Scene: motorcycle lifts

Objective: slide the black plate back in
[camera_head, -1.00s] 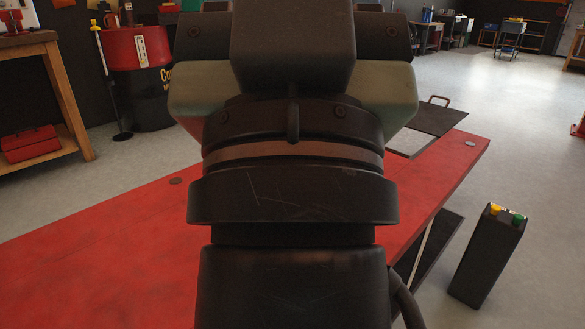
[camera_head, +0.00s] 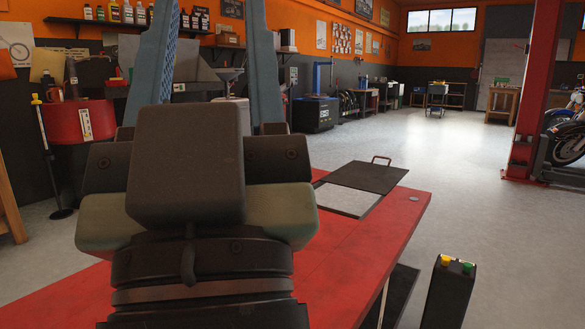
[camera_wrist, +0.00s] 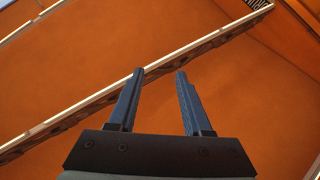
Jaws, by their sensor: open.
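The black plate (camera_head: 362,178) lies at the far right end of the red lift table (camera_head: 345,255). A small curved handle (camera_head: 381,159) stands up at its far edge. A pale grey patch (camera_head: 343,200) of the table top shows beside the plate, on its near side. My gripper (camera_head: 211,50) points upward with its two blue fingers apart and empty, left of the plate and away from it. My arm hides part of the table.
A black control box (camera_head: 449,293) with yellow and green buttons stands right of the table. A red drum (camera_head: 82,122) is at the left. A red lift post (camera_head: 534,100) and motorcycle stand at the right. The floor beyond the table's right side is clear.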

